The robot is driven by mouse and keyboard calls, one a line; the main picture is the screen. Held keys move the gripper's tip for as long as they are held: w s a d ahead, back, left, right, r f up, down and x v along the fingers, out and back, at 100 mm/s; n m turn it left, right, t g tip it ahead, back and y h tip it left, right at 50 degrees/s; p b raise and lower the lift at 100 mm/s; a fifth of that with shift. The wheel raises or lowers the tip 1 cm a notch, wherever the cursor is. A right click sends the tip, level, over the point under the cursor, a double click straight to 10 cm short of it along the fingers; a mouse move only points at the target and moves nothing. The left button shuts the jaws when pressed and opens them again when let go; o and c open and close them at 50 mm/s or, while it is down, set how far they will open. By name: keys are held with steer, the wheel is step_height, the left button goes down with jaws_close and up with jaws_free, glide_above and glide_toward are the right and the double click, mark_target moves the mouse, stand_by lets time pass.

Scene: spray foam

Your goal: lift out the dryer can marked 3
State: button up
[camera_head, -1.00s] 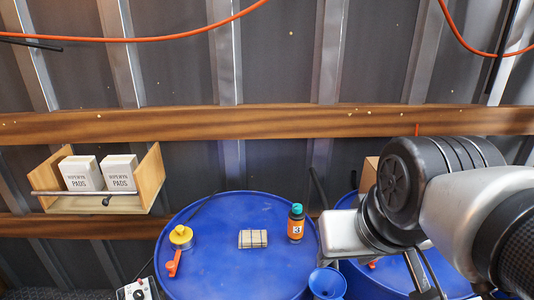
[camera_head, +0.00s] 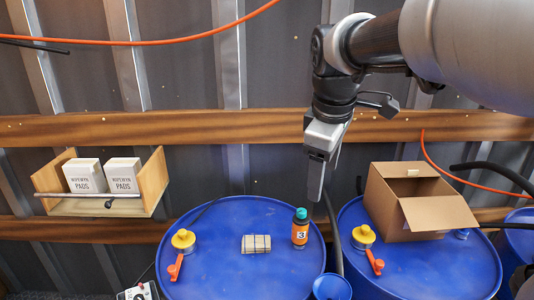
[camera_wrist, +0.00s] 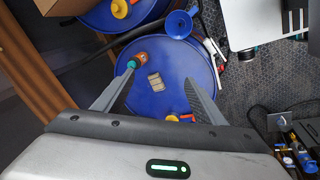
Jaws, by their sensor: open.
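The can marked 3 (camera_head: 300,232) is a dark bottle with a teal cap and an orange label. It stands upright on the left blue drum (camera_head: 215,270), near its right edge. In the wrist view the can (camera_wrist: 139,58) shows from above, beyond the left finger. My gripper (camera_head: 316,185) points down above the drum, close to the can in the head picture, with no contact visible. In the wrist view its fingers (camera_wrist: 157,82) are spread wide with nothing held between them.
A small tan bundle (camera_head: 256,244) lies left of the can, and a yellow cap (camera_head: 183,239) sits farther left. A blue funnel (camera_head: 332,287) is at the drum's front right. An open cardboard box (camera_head: 412,200) stands on the right drum (camera_head: 420,275). A shelf holds pad boxes (camera_head: 104,176).

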steer(key=w+f+n+g+b, duration=0.1)
steer(key=w+f+n, duration=0.25)
steer(key=w, duration=0.25)
steer(key=w+f+n+g, duration=0.1)
steer(key=w+f+n, duration=0.25)
steer(key=w, duration=0.35)
steer(key=n+g+b, duration=0.1)
steer(key=n, duration=0.7)
glide_toward(302, 211)
steer(key=shift+w+d+y, duration=0.1)
steer(key=shift+d+y, duration=0.05)
steer(key=shift+y, duration=0.15)
steer(key=shift+w+f, duration=0.1)
steer(key=shift+f, duration=0.55)
step_height(302, 211, down, 17)
steer(key=shift+r+b, duration=0.15)
steer(key=shift+b, duration=0.6)
steer(key=shift+r, duration=0.1)
steer(key=c, duration=1.4)
steer(key=shift+r+p, duration=2.65)
steer(key=shift+r, duration=1.3)
